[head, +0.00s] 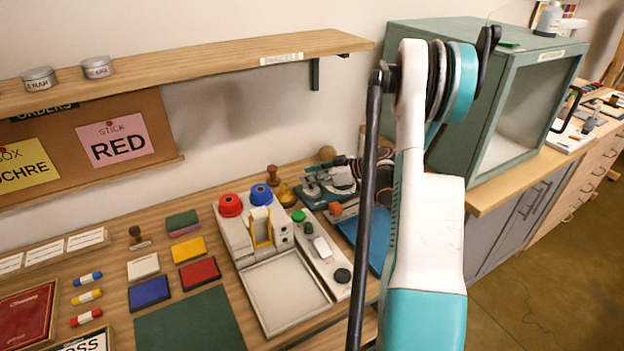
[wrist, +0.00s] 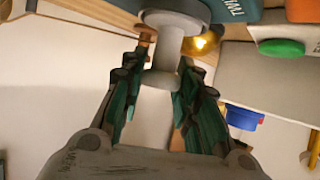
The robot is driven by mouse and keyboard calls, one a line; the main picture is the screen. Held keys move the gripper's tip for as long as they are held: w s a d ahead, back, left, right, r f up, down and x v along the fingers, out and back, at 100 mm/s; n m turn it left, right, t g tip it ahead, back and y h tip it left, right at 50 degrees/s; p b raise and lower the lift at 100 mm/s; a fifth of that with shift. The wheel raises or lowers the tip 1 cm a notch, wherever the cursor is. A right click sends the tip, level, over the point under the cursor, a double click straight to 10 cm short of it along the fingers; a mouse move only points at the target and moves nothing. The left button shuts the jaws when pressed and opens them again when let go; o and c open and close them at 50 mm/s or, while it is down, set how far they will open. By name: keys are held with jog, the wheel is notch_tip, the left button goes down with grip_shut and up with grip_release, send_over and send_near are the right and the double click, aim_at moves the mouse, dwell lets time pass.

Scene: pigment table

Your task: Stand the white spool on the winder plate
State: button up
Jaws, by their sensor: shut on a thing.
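In the wrist view, my gripper (wrist: 164,68) is shut on the white spool (wrist: 168,47), with its teal-padded fingers on both sides of it. The spool's pale stem and a round flange at each end show. In the head view my arm hides the gripper, and I cannot make out the held spool for certain. A dark green device with pale parts (head: 342,178) stands at the back of the table, partly behind my arm. I cannot tell whether it bears the winder plate. A blue plate or mat (head: 369,238) lies in front of it.
A white stand with red and blue knobs (head: 231,207) and a pale tray (head: 285,292) is left of my arm. Ink pads, such as a red one (head: 200,272), lie further left. A green cabinet (head: 440,40) stands right; a shelf (head: 200,62) hangs above.

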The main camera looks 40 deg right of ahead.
jog(key=shift+f, duration=0.2)
jog(key=o, duration=1)
jog(key=shift+r, duration=0.1)
jog(key=shift+r, duration=0.15)
jog(key=shift+s+d+r, duration=0.15)
jog(key=shift+s+r, duration=0.05)
jog(key=shift+s, duration=0.05)
jog(key=p+v, duration=0.3)
jog(key=v, duration=0.8)
jog(key=shift+s+d, duration=0.1)
jog(key=shift+s, duration=0.05)
